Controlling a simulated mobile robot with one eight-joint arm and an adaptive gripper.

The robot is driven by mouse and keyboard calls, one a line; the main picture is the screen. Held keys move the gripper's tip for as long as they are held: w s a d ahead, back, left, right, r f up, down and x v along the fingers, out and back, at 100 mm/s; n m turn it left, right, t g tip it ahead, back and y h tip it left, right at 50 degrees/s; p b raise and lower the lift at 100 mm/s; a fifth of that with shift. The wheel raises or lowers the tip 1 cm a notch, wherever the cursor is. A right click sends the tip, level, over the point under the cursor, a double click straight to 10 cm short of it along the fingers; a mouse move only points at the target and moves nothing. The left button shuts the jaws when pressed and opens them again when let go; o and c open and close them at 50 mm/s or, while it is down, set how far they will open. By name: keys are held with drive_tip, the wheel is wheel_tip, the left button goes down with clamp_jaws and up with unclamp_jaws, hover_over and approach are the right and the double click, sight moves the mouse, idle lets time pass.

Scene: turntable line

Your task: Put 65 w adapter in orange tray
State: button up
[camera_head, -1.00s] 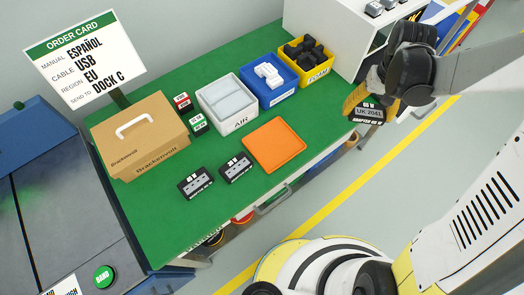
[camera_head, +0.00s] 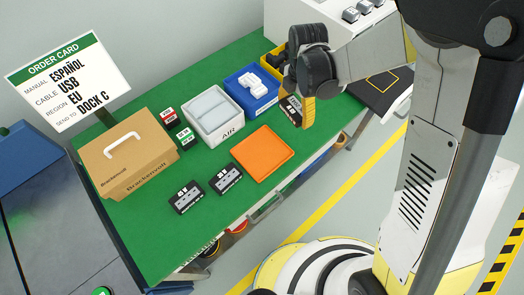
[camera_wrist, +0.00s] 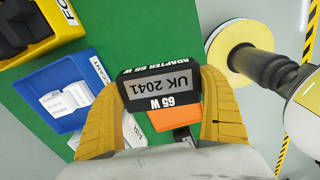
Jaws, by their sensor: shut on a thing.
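My gripper (camera_head: 308,108) is shut on the 65 W adapter (camera_head: 291,108), a black block whose grey label reads UK 2041 in the wrist view (camera_wrist: 160,90). The adapter is held above the green table, to the right of the blue bin. The orange tray (camera_head: 262,153) lies flat and empty on the table, to the left of and nearer than my gripper in the head view. In the wrist view only a small part of the tray (camera_wrist: 183,133) shows behind the adapter and between the yellow fingers.
Two other black adapters (camera_head: 186,197) (camera_head: 225,179) lie left of the tray. A white AIR bin (camera_head: 213,138), a blue bin (camera_head: 266,108) and a yellow bin (camera_wrist: 68,22) line the back. A cardboard box (camera_head: 128,167) stands at left. Bare green table surrounds the tray's front.

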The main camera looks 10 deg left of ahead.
drive_tip(key=shift+a+f+n, duration=0.1)
drive_tip(key=shift+a+n, duration=0.3)
drive_tip(key=shift+n, duration=0.2)
drive_tip(key=shift+s+a+f, duration=0.2)
drive_tip(key=shift+a, duration=0.05)
drive_tip(key=b, duration=0.4)
hover_over(262, 153)
drive_tip(key=shift+n, duration=0.3)
wheel_tip(262, 153, down, 7)
drive_tip(key=shift+w+r, duration=0.1)
drive_tip(key=shift+r, duration=0.1)
drive_tip(key=shift+f, duration=0.15)
drive_tip(key=shift+f+b, duration=1.1)
drive_tip(key=shift+f, duration=0.75)
drive_tip(key=shift+f, duration=0.1)
drive_tip(key=shift+f, duration=0.15)
drive_tip(key=o, duration=1.1)
drive_tip(key=shift+o, duration=0.2)
